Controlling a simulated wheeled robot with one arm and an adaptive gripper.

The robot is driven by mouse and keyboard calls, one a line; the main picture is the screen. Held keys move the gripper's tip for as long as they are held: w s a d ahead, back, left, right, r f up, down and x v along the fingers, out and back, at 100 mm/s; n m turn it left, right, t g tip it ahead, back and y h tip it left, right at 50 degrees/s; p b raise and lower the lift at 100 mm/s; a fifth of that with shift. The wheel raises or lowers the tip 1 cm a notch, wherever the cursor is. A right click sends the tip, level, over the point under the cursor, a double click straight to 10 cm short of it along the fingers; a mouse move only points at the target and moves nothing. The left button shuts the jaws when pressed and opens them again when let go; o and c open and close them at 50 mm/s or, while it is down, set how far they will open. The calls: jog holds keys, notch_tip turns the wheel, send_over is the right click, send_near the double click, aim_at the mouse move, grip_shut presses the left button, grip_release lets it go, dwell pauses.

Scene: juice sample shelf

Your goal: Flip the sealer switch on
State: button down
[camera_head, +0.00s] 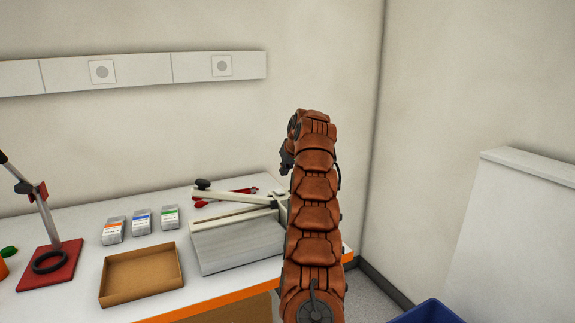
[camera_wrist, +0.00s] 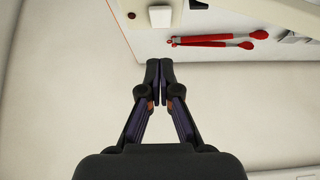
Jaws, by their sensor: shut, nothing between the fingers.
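The sealer (camera_head: 238,246) is a grey-white box with a long lever arm, standing on the table. My arm hides its right end in the head view. In the wrist view, a small white block that looks like the sealer switch (camera_wrist: 160,16) shows at the top edge, with a small dark red dot (camera_wrist: 131,15) to its left. Whether it is on or off cannot be told. My gripper (camera_wrist: 160,66) is shut and empty. Its fingertips lie below the white block in the picture, apart from it. In the head view the gripper is mostly hidden behind my arm.
Red tongs (camera_wrist: 212,40) lie behind the sealer. A cardboard tray (camera_head: 142,301), several small labelled boxes (camera_head: 141,221) and a red-based stand (camera_head: 50,267) are on the table (camera_head: 85,238) to the left. A blue bin (camera_head: 428,313) stands at the lower right.

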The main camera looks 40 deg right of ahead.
aim_at(281, 192)
jog(key=x, duration=0.4)
jog(key=shift+p, duration=0.4)
notch_tip(281, 192, down, 2)
jog(key=shift+s+a+f+b, duration=0.1)
jog(key=shift+a+b, duration=0.1)
jog(key=shift+b, duration=1.05)
jog(key=shift+s+d, duration=0.1)
jog(key=shift+f, duration=0.6)
jog(key=shift+s+f, duration=0.1)
jog(key=shift+f, duration=0.15)
jog(key=f+b, duration=0.1)
jog(key=b, duration=0.2)
jog(key=shift+t, duration=0.3)
jog(key=shift+r, duration=0.25)
jog(key=shift+r+p, duration=0.15)
jog(key=shift+p, duration=0.15)
